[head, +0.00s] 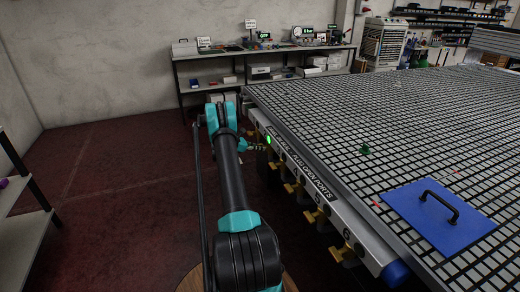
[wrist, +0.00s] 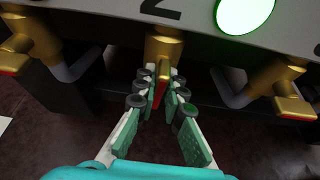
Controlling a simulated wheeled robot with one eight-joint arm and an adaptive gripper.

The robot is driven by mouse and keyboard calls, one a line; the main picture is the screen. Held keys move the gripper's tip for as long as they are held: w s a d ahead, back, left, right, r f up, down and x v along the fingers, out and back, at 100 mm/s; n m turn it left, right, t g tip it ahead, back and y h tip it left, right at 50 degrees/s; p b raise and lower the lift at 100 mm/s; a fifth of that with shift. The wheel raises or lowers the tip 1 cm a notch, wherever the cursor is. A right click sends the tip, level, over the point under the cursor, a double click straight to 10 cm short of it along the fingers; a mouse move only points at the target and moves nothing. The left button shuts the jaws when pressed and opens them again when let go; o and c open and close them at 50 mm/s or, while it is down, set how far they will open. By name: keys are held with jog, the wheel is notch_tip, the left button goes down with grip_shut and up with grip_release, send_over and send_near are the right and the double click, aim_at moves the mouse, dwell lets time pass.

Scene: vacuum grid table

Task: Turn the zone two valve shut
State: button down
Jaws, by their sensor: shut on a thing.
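The zone two valve is a brass valve (wrist: 165,46) under the black "2" label (wrist: 161,9) in the wrist view. Its brass handle with a red edge (wrist: 162,78) points down toward the wrist camera. My gripper (wrist: 161,92) has its green-padded fingers on both sides of this handle and is shut on it. In the head view my gripper (head: 256,148) is small at the far end of the table's near side, and the handle cannot be made out there.
A lit green indicator (wrist: 245,12) is right of the label. Neighbouring brass valves stand close at left (wrist: 38,38) and right (wrist: 278,82). The grid table (head: 340,110) carries a blue plate with a black handle (head: 430,222). Floor left of my arm is clear.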

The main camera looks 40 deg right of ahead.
jog(key=m+t, duration=0.2)
jog(key=m, duration=0.1)
jog(key=shift+s+h, duration=0.15)
jog(key=shift+h, duration=0.25)
jog(key=m+t+h, duration=0.1)
jog(key=m, duration=0.2)
jog(key=shift+a+f+t, duration=0.1)
jog(key=shift+f+t, duration=0.05)
jog(key=shift+t, duration=0.25)
jog(key=m+t+h, duration=0.1)
jog(key=m, duration=0.2)
jog(key=shift+s+f+m+t, duration=0.1)
jog(key=shift+m+t, duration=0.2)
jog(key=shift+m, duration=0.1)
jog(key=shift+f+m+h, duration=0.1)
jog(key=shift+m+h, duration=0.8)
jog(key=shift+m, duration=0.7)
jog(key=c, duration=1.6)
grip_release()
jog(key=shift+a, duration=0.1)
